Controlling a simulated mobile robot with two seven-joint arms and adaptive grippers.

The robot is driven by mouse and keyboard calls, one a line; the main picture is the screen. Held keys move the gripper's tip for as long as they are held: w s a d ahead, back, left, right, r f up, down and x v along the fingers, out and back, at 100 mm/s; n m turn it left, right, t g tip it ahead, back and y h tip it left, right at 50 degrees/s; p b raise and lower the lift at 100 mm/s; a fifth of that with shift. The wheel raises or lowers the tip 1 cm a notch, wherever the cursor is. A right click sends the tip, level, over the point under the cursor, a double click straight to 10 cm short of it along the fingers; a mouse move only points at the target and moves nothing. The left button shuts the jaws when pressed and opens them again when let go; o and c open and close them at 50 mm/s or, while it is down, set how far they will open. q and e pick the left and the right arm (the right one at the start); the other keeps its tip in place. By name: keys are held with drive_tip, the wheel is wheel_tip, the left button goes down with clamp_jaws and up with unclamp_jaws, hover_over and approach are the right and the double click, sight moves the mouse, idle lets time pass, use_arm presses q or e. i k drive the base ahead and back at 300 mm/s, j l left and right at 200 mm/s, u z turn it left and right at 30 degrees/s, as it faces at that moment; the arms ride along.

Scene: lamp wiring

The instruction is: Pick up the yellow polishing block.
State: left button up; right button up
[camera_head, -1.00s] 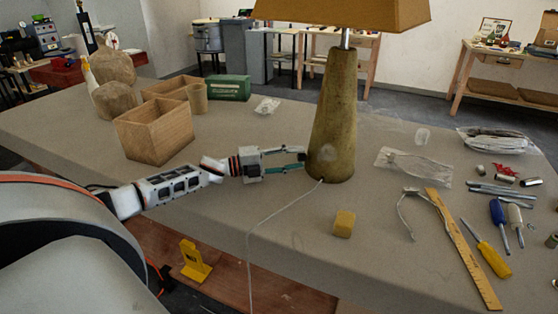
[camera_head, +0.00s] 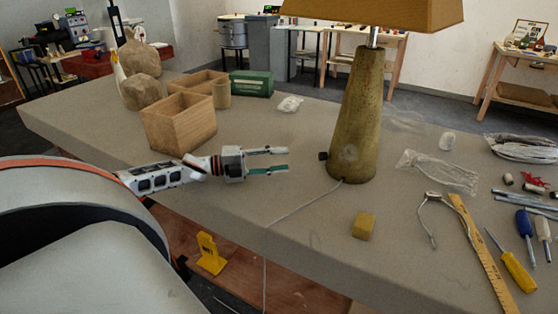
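The yellow polishing block (camera_head: 363,226) sits on the table near its front edge, in front of the lamp. My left gripper (camera_head: 287,159) is open and empty, left of the lamp base and up and to the left of the block, apart from both. The lamp (camera_head: 357,120) has a tapered brown base with a small black part (camera_head: 323,156) on its left side. My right gripper is not in view.
A thin cord (camera_head: 305,205) runs from the lamp base over the table's front edge. Right of the block lie metal pliers-like wire (camera_head: 428,215), a wooden ruler (camera_head: 480,250) and screwdrivers (camera_head: 515,270). A wooden box (camera_head: 180,128) stands at the left. The table between gripper and block is mostly clear.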

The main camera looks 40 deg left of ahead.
sight(362, 228)
drive_tip(key=k, duration=1)
